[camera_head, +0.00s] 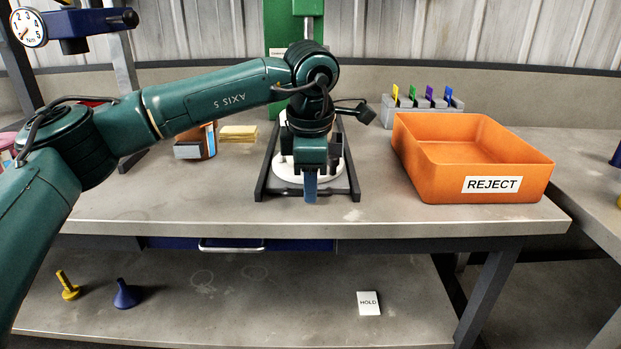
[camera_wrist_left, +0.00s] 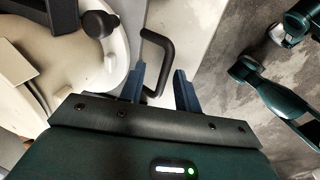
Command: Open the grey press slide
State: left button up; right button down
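The press slide (camera_head: 350,172) sits at the foot of the green press (camera_head: 308,25), at the back middle of the bench. It has dark side rails and a pale round plate (camera_head: 285,168). The plate also shows at the left of the left wrist view (camera_wrist_left: 112,62). My left gripper (camera_head: 310,190) points down over the front of the slide and hides part of it. In the left wrist view its two blue fingers (camera_wrist_left: 160,82) are apart, with a black bent handle (camera_wrist_left: 165,45) reaching between them. I cannot tell whether they touch it.
An orange REJECT bin (camera_head: 425,165) stands to the right on the bench. Behind it is a grey holder (camera_head: 412,110) with coloured tabs. Yellow pads (camera_head: 238,133) and a small box lie left of the press. The bench front edge is clear.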

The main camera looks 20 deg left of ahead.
pick_arm(q)
notch_tip(320, 180, up, 13)
jog(key=s+p, duration=0.2)
jog(key=p, duration=0.1)
jog(key=shift+s+d, duration=0.25)
jog(key=shift+d, duration=0.1)
pick_arm(e)
jog(key=shift+s+d+f+m+g+h, duration=0.1)
jog(key=shift+s+d+m+g+h, duration=0.15)
jog(key=shift+g, duration=0.35)
jog(key=shift+d+f+m+g+h, duration=0.15)
jog(key=shift+m+g+h, duration=0.15)
jog(key=shift+g, duration=0.3)
jog(key=shift+r, duration=0.1)
